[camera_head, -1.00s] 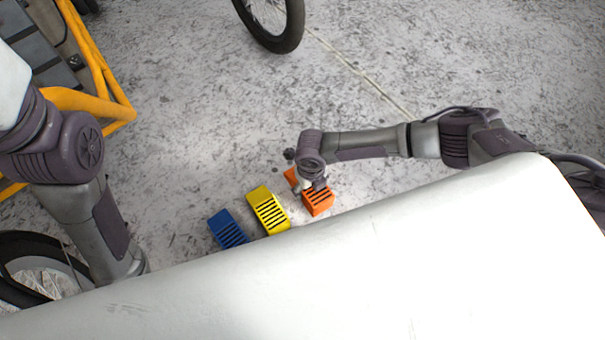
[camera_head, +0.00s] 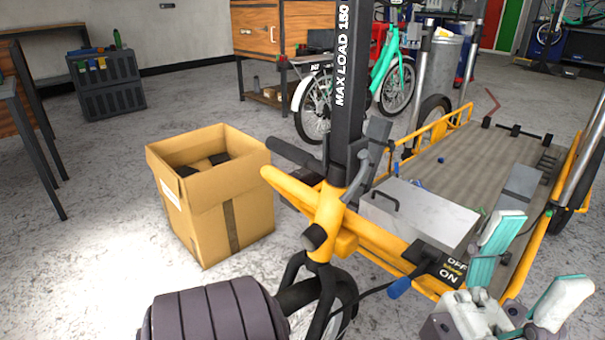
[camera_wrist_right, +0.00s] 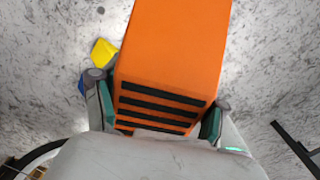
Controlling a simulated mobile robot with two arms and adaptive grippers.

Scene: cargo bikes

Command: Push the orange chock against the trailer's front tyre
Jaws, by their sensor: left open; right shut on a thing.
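The orange chock (camera_wrist_right: 172,50) fills the middle of the right wrist view, with black slots across its near end. My right gripper (camera_wrist_right: 158,122) is shut on it, one teal pad at each side. The right gripper and the chock are outside the head view. My left gripper (camera_head: 545,250) is open and empty at the lower right of the head view, over the yellow-framed cart. A dark tyre (camera_head: 343,305) shows below the yellow frame, partly hidden; I cannot tell whether it is the trailer's front tyre. Another tyre's edge (camera_wrist_right: 30,158) shows at the wrist view's lower left.
A yellow chock (camera_wrist_right: 104,52) and a bit of blue chock (camera_wrist_right: 81,86) lie beyond the right gripper. A cardboard box (camera_head: 215,205) stands left of the yellow frame (camera_head: 325,215). A grey metal case (camera_head: 420,215) sits on the cart. Open floor lies at left.

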